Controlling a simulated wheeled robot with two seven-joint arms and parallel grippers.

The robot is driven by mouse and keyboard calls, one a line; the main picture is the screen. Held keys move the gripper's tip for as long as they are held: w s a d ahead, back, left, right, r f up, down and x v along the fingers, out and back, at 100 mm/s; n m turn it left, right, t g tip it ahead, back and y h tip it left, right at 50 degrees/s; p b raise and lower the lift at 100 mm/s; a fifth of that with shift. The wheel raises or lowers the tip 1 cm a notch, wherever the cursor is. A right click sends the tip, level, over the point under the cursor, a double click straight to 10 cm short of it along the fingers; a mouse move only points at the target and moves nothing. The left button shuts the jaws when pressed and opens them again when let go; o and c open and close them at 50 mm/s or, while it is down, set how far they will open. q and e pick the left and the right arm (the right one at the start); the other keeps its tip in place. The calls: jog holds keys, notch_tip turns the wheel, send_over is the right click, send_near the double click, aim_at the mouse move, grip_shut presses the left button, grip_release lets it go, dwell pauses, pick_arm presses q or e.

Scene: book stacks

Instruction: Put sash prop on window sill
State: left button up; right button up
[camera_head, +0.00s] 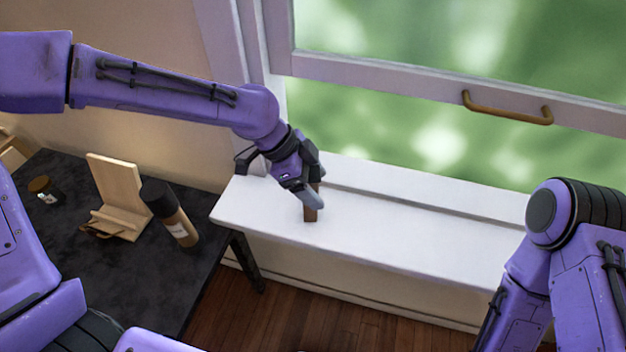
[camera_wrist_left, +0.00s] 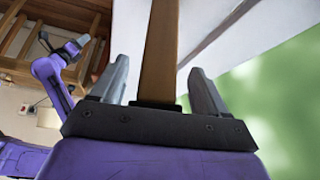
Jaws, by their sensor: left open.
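The sash prop (camera_head: 311,208) is a brown wooden stick standing on the white window sill (camera_head: 410,232), near its left end. My left gripper (camera_head: 310,190) is over the prop with its fingers pointing down. In the left wrist view the prop (camera_wrist_left: 161,45) lies between the two spread fingers of the gripper (camera_wrist_left: 160,72), with gaps at both sides. The gripper hides the prop's upper part in the head view. My right arm is at the right edge in the head view; its gripper is out of that frame. A small purple arm end shows in the wrist view, its jaws unclear.
The window sash (camera_head: 400,82) with a brass handle (camera_head: 507,108) is raised above the sill. A dark table (camera_head: 90,265) at left bears a wooden stand (camera_head: 118,190), a black-capped bottle (camera_head: 172,215) and a small jar (camera_head: 45,190). The sill's right side is clear.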

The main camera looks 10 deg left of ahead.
pick_arm(q)
jog(key=v, duration=1.2)
jog(key=shift+r, duration=0.15)
dwell(0.8)
